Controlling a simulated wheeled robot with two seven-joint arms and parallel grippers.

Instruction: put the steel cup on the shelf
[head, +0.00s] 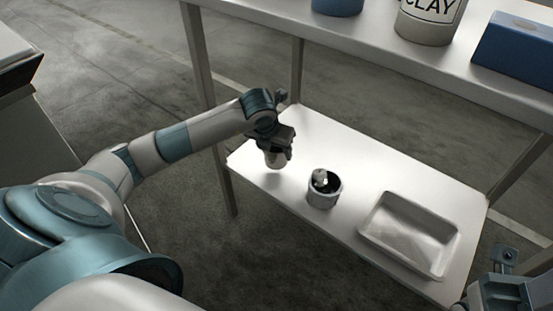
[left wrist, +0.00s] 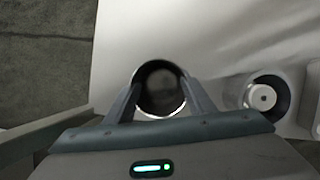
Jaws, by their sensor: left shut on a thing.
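The steel cup (head: 277,158) is in my left gripper (head: 274,146), over the left part of the lower white shelf (head: 365,170). In the left wrist view the cup (left wrist: 160,88) is seen from above, its round mouth between the two fingers of the left gripper (left wrist: 160,100). The cup looks upright. I cannot tell whether its base touches the shelf. My right arm (head: 500,292) shows only in part at the bottom right of the head view; its fingers are not clearly seen.
A grey pot with a dark inside and a pale knob (head: 324,190) stands right of the cup, also in the left wrist view (left wrist: 262,96). A white tray (head: 368,238) lies farther right. The upper board (head: 400,58) holds a CLAY tub (head: 428,28) and a blue box (head: 515,55).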

